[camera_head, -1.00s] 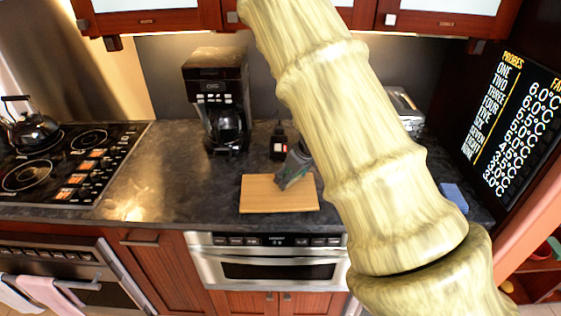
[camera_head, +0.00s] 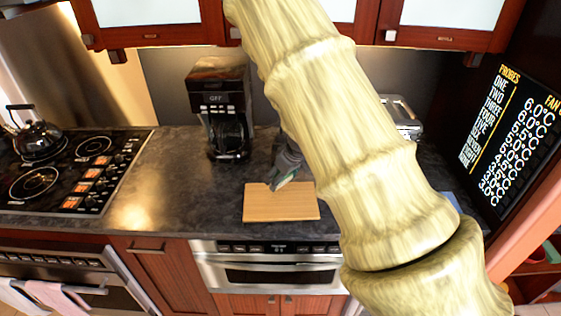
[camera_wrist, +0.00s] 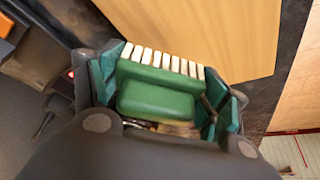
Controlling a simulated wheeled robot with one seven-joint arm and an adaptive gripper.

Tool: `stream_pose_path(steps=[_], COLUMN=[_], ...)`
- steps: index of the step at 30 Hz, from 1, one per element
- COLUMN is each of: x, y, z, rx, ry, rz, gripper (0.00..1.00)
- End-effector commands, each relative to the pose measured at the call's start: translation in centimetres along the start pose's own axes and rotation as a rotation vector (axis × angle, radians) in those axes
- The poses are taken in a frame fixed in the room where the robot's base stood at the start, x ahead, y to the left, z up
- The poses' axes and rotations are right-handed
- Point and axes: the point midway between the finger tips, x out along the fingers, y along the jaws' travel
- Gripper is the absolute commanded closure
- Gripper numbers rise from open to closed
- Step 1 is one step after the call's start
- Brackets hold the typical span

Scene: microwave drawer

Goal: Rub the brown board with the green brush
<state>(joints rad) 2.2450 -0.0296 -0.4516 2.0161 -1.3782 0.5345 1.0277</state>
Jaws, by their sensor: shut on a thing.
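The brown board (camera_head: 285,207) lies flat on the dark counter in front of the coffee maker, near the counter's front edge. It also shows in the wrist view (camera_wrist: 215,38). My gripper (camera_head: 286,177) is above the board's back edge in the head view. In the wrist view my gripper (camera_wrist: 163,98) is shut on the green brush (camera_wrist: 155,100), with a finger on each side of it. The brush's pale bristles (camera_wrist: 160,58) point toward the board and overlap its edge in that view. I cannot tell whether they touch it.
A black coffee maker (camera_head: 222,115) stands behind the board to the left. A stove with a black kettle (camera_head: 36,137) is at far left. A toaster (camera_head: 402,115) is partly hidden behind my arm. The counter left of the board (camera_head: 180,190) is clear.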

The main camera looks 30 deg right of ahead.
Motion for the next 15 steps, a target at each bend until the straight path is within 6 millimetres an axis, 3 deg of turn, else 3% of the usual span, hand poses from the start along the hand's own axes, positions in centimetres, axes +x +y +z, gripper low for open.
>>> stream_pose_path(steps=[15], x=[-3.9], y=[0.3], z=[-1.4], rx=[0.004], ry=[0.0], rz=[0.001], gripper=[0.63])
